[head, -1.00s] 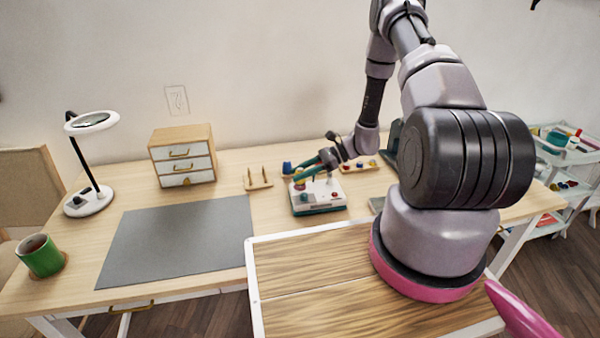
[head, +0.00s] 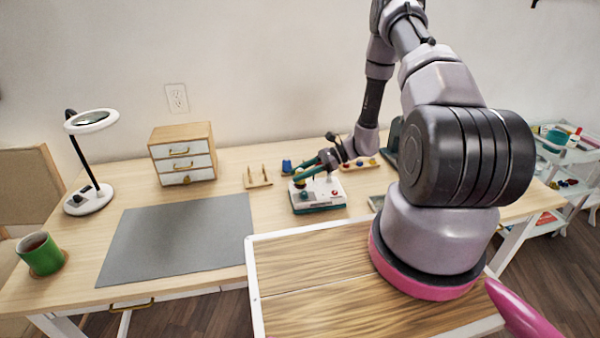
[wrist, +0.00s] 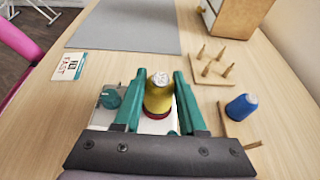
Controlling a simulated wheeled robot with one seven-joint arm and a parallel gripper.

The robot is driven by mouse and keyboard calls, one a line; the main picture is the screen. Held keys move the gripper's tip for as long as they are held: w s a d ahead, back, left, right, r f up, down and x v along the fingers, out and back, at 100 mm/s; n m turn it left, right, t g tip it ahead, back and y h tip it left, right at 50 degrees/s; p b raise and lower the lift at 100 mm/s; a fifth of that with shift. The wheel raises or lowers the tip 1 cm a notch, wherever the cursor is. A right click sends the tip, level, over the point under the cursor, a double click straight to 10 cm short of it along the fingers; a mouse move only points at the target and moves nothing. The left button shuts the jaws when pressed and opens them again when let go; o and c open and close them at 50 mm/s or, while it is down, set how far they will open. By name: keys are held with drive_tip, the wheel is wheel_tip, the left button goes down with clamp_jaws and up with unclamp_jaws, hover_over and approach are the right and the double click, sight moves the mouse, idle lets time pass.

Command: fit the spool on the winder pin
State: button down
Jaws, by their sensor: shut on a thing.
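My gripper (wrist: 159,84) has its teal fingers on both sides of a yellow spool (wrist: 158,96) and is shut on it. The spool is upright, with a silvery top and a dark red part at its lower end. The white and teal winder (head: 322,196) stands on the table, and in the head view my gripper (head: 302,173) is over its back left part. A piece of the winder (wrist: 110,100) shows left of the spool in the wrist view. The winder pin is hidden, so I cannot tell whether the spool is around it.
A blue spool (wrist: 241,106) stands on a wooden holder right of my gripper in the wrist view. A wooden peg rack (head: 258,182), a drawer box (head: 183,154) and a grey mat (head: 180,235) are to the left. A printed card (wrist: 70,66) lies near the mat.

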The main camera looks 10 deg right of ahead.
drive_tip(key=shift+f, duration=0.1)
idle(0.3)
drive_tip(key=shift+c, duration=2)
unclamp_jaws()
drive_tip(key=v, duration=1)
drive_tip(key=shift+d, duration=0.4)
